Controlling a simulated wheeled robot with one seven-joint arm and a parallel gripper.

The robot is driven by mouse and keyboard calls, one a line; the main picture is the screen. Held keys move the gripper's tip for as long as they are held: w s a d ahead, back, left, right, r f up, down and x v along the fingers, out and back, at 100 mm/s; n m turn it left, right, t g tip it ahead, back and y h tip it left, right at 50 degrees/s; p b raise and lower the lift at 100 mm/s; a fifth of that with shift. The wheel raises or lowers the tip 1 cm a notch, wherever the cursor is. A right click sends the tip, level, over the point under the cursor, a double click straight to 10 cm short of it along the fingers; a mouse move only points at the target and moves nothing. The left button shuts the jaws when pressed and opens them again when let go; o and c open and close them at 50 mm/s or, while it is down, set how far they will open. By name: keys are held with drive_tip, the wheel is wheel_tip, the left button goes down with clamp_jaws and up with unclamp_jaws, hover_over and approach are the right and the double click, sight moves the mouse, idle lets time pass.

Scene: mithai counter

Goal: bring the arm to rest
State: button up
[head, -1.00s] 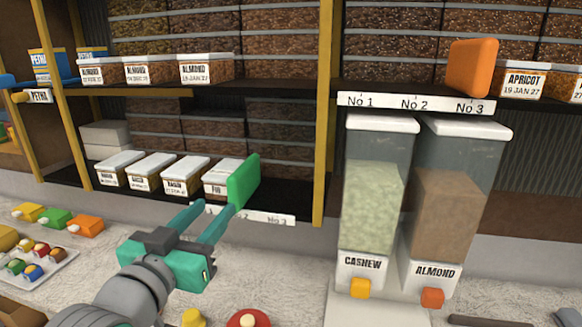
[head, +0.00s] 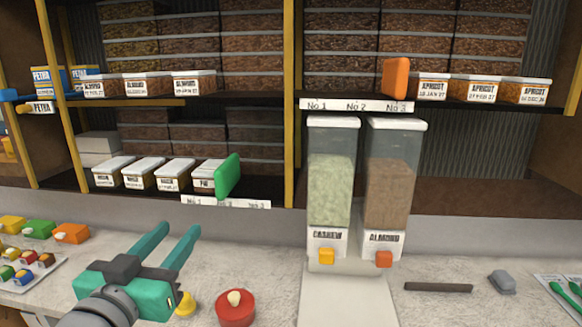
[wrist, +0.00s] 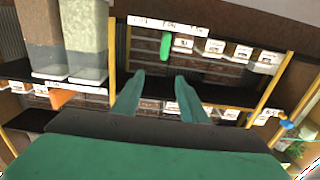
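My gripper (head: 167,243) is teal with two long fingers. It is open and empty, held above the counter at the lower left of the head view, in front of the lower shelf and apart from it. The wrist view shows the same two fingers (wrist: 158,92) spread, with nothing between them. The green divider (head: 228,176) stands on the lower shelf at the right end of a row of white-lidded boxes (head: 174,173). The gripper does not touch it. In the wrist view the green divider (wrist: 165,46) is beyond the fingers.
Cashew (head: 330,180) and almond (head: 391,190) dispensers stand right of the gripper. A red round item (head: 235,308) and a yellow knob (head: 186,303) are close to it on the counter. An orange divider (head: 395,79) is on the upper shelf. A dark bar (head: 438,287) lies at right.

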drive_tip(key=w+d+f+n+y, duration=0.1)
drive_tip(key=w+d+f+n, duration=0.1)
drive_tip(key=f, duration=0.7)
drive_tip(key=w+d+f+n+y, duration=0.1)
drive_tip(key=w+d+f+n, duration=0.1)
drive_tip(key=f, duration=0.7)
drive_tip(key=s+d+f+n+y, duration=0.1)
drive_tip(key=s+d+f, duration=0.25)
drive_tip(key=f, duration=0.55)
drive_tip(key=s+d+f+n+y, duration=0.15)
drive_tip(key=s+f, duration=0.25)
drive_tip(key=f, duration=0.5)
drive_tip(key=s+d+f+m+g, duration=0.2)
drive_tip(key=s+d+f, duration=0.4)
drive_tip(key=s+f, duration=0.5)
drive_tip(key=s+d+m+h, duration=0.1)
drive_tip(key=s+d, duration=0.1)
drive_tip(key=s, duration=0.7)
drive_tip(key=s+d+r+m+h, duration=0.1)
drive_tip(key=s+d+m, duration=0.1)
drive_tip(key=s, duration=0.8)
drive_tip(key=shift+d, duration=0.5)
